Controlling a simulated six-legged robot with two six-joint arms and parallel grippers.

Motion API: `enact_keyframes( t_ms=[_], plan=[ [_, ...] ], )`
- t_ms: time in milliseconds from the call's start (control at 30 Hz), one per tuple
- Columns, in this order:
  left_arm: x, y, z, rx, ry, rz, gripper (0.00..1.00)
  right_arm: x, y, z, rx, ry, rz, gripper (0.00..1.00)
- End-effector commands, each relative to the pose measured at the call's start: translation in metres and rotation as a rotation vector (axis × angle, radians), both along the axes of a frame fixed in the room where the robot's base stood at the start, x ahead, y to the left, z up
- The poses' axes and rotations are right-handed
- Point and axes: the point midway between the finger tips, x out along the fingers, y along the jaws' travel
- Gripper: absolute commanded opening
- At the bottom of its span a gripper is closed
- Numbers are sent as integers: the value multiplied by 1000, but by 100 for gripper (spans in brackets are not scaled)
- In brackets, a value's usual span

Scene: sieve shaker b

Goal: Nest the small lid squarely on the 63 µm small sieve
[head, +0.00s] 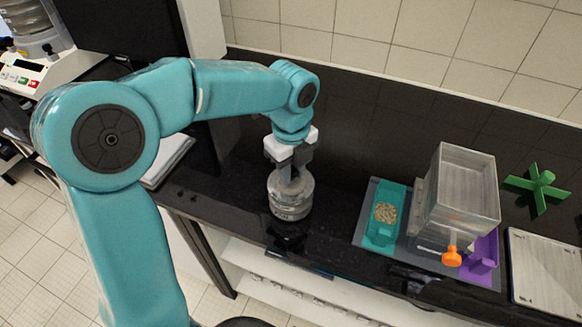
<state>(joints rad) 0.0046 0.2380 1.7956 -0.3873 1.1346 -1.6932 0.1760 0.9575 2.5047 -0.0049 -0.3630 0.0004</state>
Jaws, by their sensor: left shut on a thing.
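My left gripper (290,165) points down over a short stack of round, metallic grey sieves (290,206) on the black counter. It is shut on the small lid (289,181), the round grey top piece of the stack. The lid is at the top of the stack; from this angle I cannot tell whether it sits squarely or is slightly raised. The sieve labels are not readable, so I cannot tell which one is the 63 µm small sieve. My right gripper is not in view.
Right of the stack, a grey base holds a teal tray (369,234) with granular material, a clear box (462,195) with an orange knob and a purple piece (484,258). A green cross-shaped object (539,188) stands farther right. Between stack and base the black counter (333,213) is clear.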

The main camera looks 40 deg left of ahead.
Motion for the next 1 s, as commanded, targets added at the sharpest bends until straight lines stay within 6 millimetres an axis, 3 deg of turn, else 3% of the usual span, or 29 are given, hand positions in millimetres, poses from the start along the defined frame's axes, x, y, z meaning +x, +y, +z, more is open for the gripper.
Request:
enact_keyframes(
  t_ms=[200,233,300,667,1000],
  plan=[
    [0,0,0,0,0,0,0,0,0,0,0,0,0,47],
    [0,0,0,0,0,0,32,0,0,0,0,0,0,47],
    [0,0,0,0,0,0,55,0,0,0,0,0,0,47],
    [0,0,3,0,1,0,55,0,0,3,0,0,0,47],
    [0,0,33,0,1,-1,55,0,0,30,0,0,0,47]
  ],
)
